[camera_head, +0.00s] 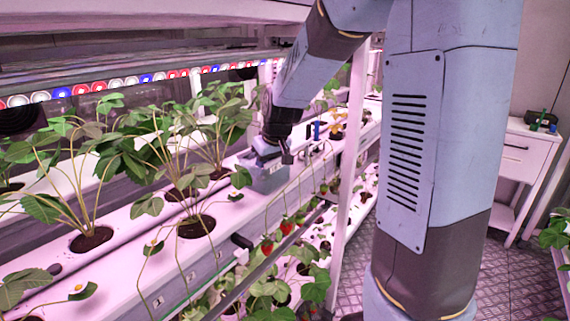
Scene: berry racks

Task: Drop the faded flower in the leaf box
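My gripper (287,158) is small and dark at the end of my arm, at the middle of the view. It is just above or in front of a small grey-blue box (268,181) on the rack's edge, which may be the leaf box. I cannot tell whether its fingers are open or shut, or whether they hold anything. Flowers with pale petals and yellow centres show at the rack edge (240,178), lower left (153,247) and bottom left (78,289). I cannot tell whether any of them is faded. The inside of the box is mostly hidden.
Strawberry plants (90,185) grow from round holes in the white rack gutter (130,222), close to my arm's left. Red berries (267,247) hang in front. A pale rack post (352,130) stands right of my gripper. A white cabinet (524,155) stands at the right beyond open floor.

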